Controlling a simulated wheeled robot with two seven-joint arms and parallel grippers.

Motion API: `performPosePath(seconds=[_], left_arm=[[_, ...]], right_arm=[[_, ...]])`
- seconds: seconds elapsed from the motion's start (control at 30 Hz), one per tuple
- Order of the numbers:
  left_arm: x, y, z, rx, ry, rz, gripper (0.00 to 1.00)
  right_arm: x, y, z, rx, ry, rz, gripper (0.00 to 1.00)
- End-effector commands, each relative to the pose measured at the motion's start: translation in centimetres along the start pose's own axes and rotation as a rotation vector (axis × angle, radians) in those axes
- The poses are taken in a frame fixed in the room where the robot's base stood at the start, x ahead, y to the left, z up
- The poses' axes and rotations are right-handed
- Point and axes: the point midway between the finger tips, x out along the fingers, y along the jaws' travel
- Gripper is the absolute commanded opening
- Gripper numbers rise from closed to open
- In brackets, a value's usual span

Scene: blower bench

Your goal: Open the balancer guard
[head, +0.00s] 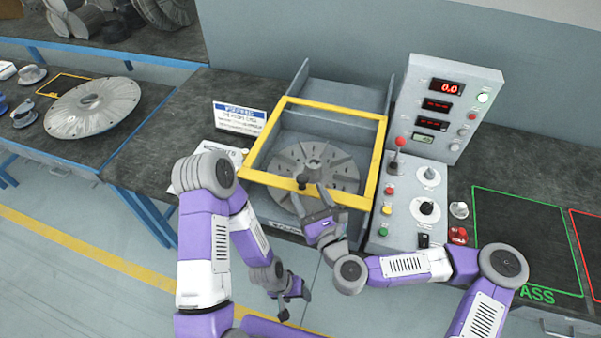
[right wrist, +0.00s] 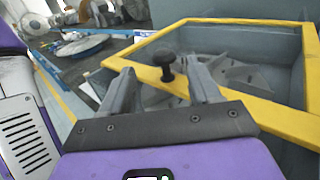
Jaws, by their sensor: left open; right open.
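The balancer guard (head: 377,165) is a yellow frame lying over the balancer's grey housing, in the middle of the head view. A slotted grey disc (head: 330,160) shows through it. A black knob (head: 303,181) stands on the guard's front bar. In the right wrist view the knob (right wrist: 166,62) shows between and beyond the finger tips, with the yellow frame (right wrist: 275,110) behind. My right gripper (head: 310,191) is open just in front of the knob; whether a finger touches it I cannot tell. My left gripper (head: 294,303) is open and empty, low in front of the bench.
A control panel (head: 405,200) with a red-knobbed lever stands close on the guard's right. A sign (head: 239,118) stands on its left. A large grey disc (head: 92,107) lies on the left bench. A green-outlined area (head: 525,240) on the right is empty.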

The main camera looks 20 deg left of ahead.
Motion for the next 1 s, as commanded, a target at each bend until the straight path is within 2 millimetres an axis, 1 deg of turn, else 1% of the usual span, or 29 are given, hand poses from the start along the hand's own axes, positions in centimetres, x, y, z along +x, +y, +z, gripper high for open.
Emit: performPosePath(seconds=[0.07, 0.17, 0.4, 0.5, 0.6, 0.73, 0.93, 0.97, 1.0], left_arm=[[0.0, 0.0, 0.0, 0.000, 0.000, 0.000, 0.59], [0.1, -0.1, 0.0, 0.000, 0.000, 0.000, 0.59], [0.5, -0.2, 0.0, 0.000, 0.000, 0.000, 0.59], [0.6, -0.2, 0.0, 0.000, 0.000, 0.000, 0.59], [0.6, -0.2, 0.0, 0.000, 0.000, 0.000, 0.59], [0.7, -0.3, 0.0, 0.000, 0.000, 0.000, 0.59], [0.7, -0.2, 0.0, 0.000, 0.000, 0.000, 0.59], [0.7, -0.2, 0.0, 0.000, 0.000, 0.000, 0.59], [0.7, -0.2, 0.0, 0.000, 0.000, 0.000, 0.59]], right_arm=[[0.3, -0.4, -0.1, 0.015, 0.004, -0.021, 0.62], [1.3, -0.5, -0.1, 0.016, 0.004, -0.029, 0.62], [5.0, -0.6, -0.2, 0.013, 0.004, -0.027, 0.62], [6.2, -0.6, -0.2, 0.013, 0.004, -0.026, 0.62], [7.0, -0.7, -0.2, 0.012, 0.004, -0.025, 0.62], [7.5, -0.7, -0.1, 0.012, 0.004, -0.025, 0.62], [7.5, -0.7, -0.1, 0.012, 0.004, -0.024, 0.62], [7.5, -0.7, -0.1, 0.012, 0.004, -0.024, 0.60], [7.5, -0.7, -0.1, 0.012, 0.004, -0.024, 0.54]])
